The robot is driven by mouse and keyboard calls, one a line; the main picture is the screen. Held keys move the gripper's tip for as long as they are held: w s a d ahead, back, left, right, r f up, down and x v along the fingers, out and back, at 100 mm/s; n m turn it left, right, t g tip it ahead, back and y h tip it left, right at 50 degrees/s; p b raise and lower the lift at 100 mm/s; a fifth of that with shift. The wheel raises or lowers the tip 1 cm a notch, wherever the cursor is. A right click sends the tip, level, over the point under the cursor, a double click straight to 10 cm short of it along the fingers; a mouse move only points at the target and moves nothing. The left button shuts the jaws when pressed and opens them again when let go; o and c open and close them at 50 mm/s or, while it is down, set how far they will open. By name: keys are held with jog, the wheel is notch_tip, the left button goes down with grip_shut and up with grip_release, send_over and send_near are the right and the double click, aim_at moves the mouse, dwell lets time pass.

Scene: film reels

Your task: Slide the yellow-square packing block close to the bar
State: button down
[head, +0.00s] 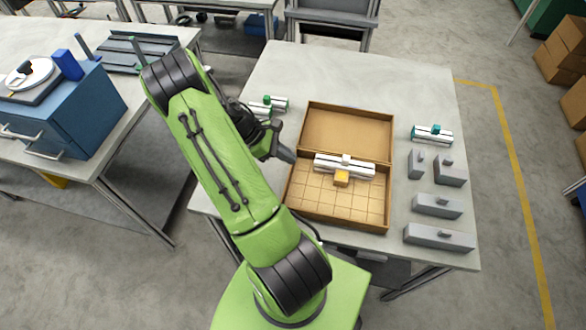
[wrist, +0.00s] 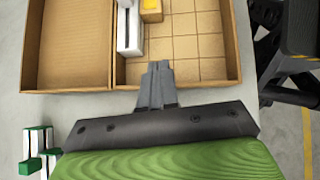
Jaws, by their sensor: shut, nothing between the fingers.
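The yellow-square packing block (head: 342,180) is a small tan block with a yellow top, standing in the gridded compartment of the open cardboard box (head: 388,190). It also shows at the top edge of the wrist view (wrist: 151,12), partly cut off. The bar (head: 330,166) is a long white-and-grey piece in the box, right beside the block; it also shows in the wrist view (wrist: 130,35). I cannot tell whether block and bar touch. My gripper (head: 289,156) is shut and empty at the box's left wall; its fingertips (wrist: 158,68) reach over that wall, apart from the block.
Several grey blocks (head: 437,206) and a white piece with a teal knob (head: 432,133) lie right of the box. White-and-green pieces (head: 268,105) lie at its upper left. The box's other half (head: 345,132) is empty. Grid cells around the block are clear.

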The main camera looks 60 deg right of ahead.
aim_at(337, 176)
jog(key=b+x, duration=0.1)
jog(key=x, duration=0.9)
jog(key=shift+d, duration=0.1)
jog(key=s, duration=0.1)
jog(key=s+d, duration=0.1)
jog(key=shift+s+r, duration=0.1)
jog(key=shift+s, duration=0.3)
jog(key=shift+s+d+n, duration=0.2)
jog(key=shift+s+n, duration=0.1)
jog(key=shift+s, duration=0.2)
jog(key=shift+s, duration=0.1)
jog(key=shift+s+d, duration=0.2)
jog(key=shift+s, duration=0.25)
jog(key=shift+s+d, duration=0.2)
jog(key=shift+s, duration=0.3)
jog(key=shift+w, duration=0.1)
